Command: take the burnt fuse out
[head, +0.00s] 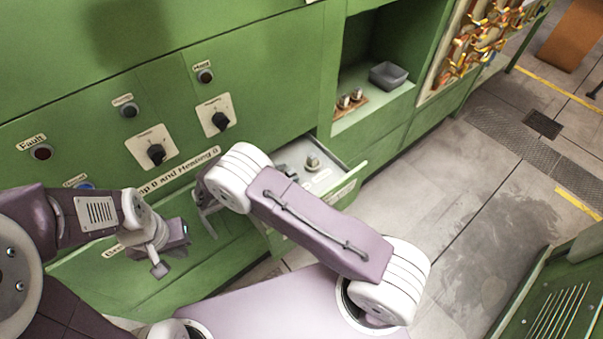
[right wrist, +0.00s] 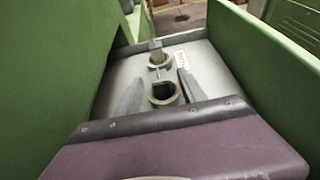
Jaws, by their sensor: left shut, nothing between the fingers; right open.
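An open drawer (head: 342,190) sticks out of the green cabinet. In the right wrist view, its grey floor (right wrist: 205,62) carries two round sockets. The near socket (right wrist: 164,93) looks dark and hollow inside. The far socket (right wrist: 159,61) has a grey upright piece (right wrist: 155,47) in it, likely a fuse; whether it is burnt I cannot tell. My right gripper (right wrist: 161,78) is open, its fingers either side of the near socket, holding nothing. In the head view my right arm hides most of it. My left gripper (head: 160,268) is shut and empty before the cabinet front, at the left.
Two small capped cylinders (head: 350,99) stand on a wooden block in the cabinet niche, beside a grey bin (head: 388,76). Dark knobs (head: 156,154) and a Fault lamp (head: 41,152) are on the panel.

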